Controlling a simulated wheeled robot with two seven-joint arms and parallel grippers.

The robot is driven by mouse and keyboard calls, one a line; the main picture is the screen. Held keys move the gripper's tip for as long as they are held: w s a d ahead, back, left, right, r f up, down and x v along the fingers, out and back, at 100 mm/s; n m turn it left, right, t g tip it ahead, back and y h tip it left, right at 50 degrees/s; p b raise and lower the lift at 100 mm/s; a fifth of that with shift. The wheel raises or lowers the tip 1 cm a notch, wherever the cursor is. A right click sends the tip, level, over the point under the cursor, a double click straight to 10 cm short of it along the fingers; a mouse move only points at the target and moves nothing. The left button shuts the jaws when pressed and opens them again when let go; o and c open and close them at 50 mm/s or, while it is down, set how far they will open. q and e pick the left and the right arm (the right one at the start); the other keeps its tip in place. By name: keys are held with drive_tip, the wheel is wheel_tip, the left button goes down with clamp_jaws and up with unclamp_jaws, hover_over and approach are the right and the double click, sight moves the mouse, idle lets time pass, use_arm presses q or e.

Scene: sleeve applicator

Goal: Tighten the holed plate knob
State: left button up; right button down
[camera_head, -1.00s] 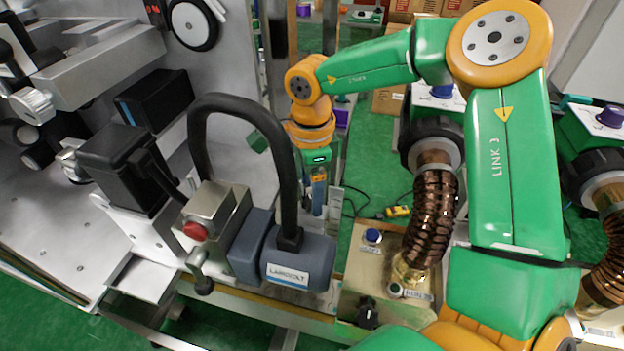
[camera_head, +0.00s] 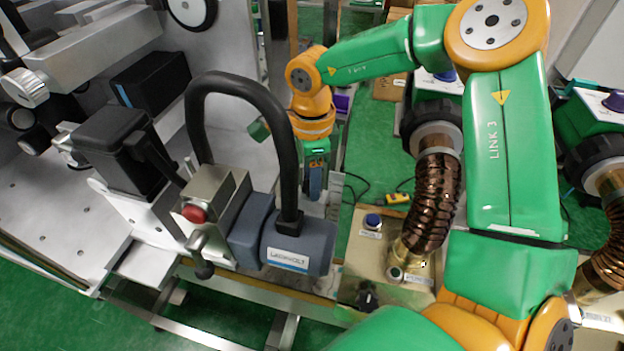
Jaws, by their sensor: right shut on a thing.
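My right arm reaches in from the right, and its gripper (camera_head: 316,182) points down behind the grey-blue motor housing and black cable. The fingertips and what lies between them are mostly hidden. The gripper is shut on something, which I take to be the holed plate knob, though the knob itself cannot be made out. A narrow pale plate (camera_head: 337,192) stands just right of the gripper; I cannot tell for sure that it is the holed plate. My left gripper is not in view.
The motor housing (camera_head: 297,246) and looped black cable (camera_head: 239,82) stand close in front of the gripper. Copper-coloured hoses (camera_head: 434,190) stand to the right. A box with a blue button (camera_head: 373,221) sits below. Green floor shows between the machine and the hoses.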

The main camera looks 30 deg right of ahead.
drive_tip(key=shift+w+f+m+b, duration=0.1)
drive_tip(key=shift+f+m+b, duration=0.1)
drive_tip(key=shift+m+b, duration=0.95)
drive_tip(key=shift+r+m+b, duration=0.15)
drive_tip(key=shift+m+b, duration=0.65)
drive_tip(key=shift+m, duration=0.05)
drive_tip(key=shift+r+m+b, duration=0.1)
drive_tip(key=shift+m+b, duration=0.3)
drive_tip(key=shift+m, duration=0.3)
drive_tip(key=shift+c, duration=2)
unclamp_jaws()
drive_tip(key=shift+a, duration=0.1)
